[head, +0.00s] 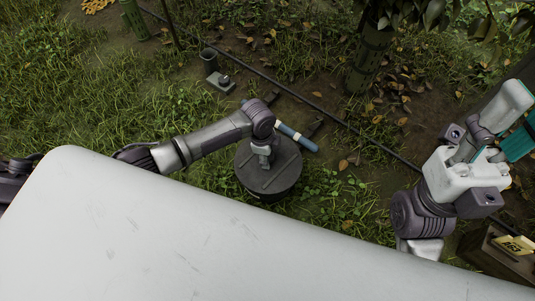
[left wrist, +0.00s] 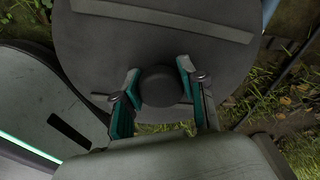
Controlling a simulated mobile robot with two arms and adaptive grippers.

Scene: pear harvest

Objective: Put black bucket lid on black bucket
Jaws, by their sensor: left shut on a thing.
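The black bucket lid (head: 285,177) is a dark round disc with raised bars, lying roughly level at the middle of the head view. My left gripper (head: 264,158) reaches it from above and is shut on its round knob. In the left wrist view the knob (left wrist: 160,87) sits between the teal pads of my left gripper (left wrist: 158,72), with the lid (left wrist: 100,45) behind it. A dark side wall (head: 268,197) shows under the lid, apparently the bucket. I cannot tell whether lid and bucket touch.
A blue and white handle (head: 297,137) lies just beyond the lid. A small grey pot (head: 208,58) and a square grey object (head: 221,81) stand farther back. A tree trunk (head: 366,66) rises behind. A crate with a yellow label (head: 513,245) is at the lower right.

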